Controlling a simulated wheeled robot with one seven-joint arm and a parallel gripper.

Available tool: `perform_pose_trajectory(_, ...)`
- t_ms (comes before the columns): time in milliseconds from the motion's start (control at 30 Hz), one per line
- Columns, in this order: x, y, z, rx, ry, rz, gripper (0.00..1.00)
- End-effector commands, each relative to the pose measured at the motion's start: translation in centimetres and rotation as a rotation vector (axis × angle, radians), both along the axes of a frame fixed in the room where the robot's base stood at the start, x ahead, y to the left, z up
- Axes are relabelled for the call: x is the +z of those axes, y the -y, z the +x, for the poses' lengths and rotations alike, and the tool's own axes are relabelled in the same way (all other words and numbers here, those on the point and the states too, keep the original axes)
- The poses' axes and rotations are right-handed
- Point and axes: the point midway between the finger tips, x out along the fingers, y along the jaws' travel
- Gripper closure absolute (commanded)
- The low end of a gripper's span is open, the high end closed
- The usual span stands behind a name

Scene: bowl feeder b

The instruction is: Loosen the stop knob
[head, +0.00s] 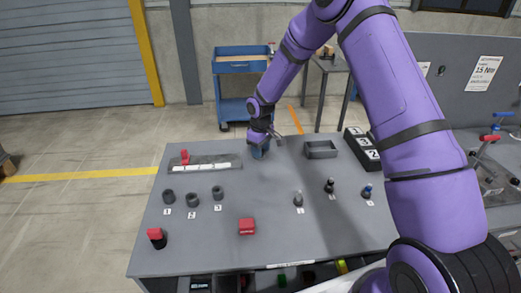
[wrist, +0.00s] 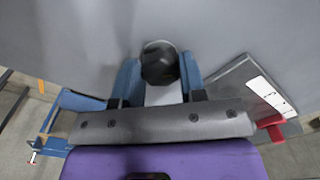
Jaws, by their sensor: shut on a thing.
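My gripper (head: 260,153) is low over the far middle of the grey table, just right of the scale plate. In the wrist view its blue fingers (wrist: 159,72) are shut on a dark round knob (wrist: 160,60), one finger on each side. I take this as the stop knob; no label on it shows. In the head view the knob is hidden by my gripper. The scale plate (head: 230,161) has a white strip and a red piece (head: 185,157) at its left part. The red piece also shows in the wrist view (wrist: 270,123), apart from my gripper.
A grey open tray (head: 321,154) and a black numbered block (head: 362,150) stand right of my gripper. A blue cart (head: 238,68) is behind the table.

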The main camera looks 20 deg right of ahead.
Motion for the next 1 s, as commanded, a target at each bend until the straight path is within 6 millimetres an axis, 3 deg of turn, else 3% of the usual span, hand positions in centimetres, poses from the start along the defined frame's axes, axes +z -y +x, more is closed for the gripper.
perform_pose_trajectory(433, -0.08, 0.06, -0.02, 0.261, -0.001, 0.000, 0.86)
perform_pose_trajectory(1000, -0.08, 0.04, -0.02, 0.314, -0.001, 0.000, 0.86)
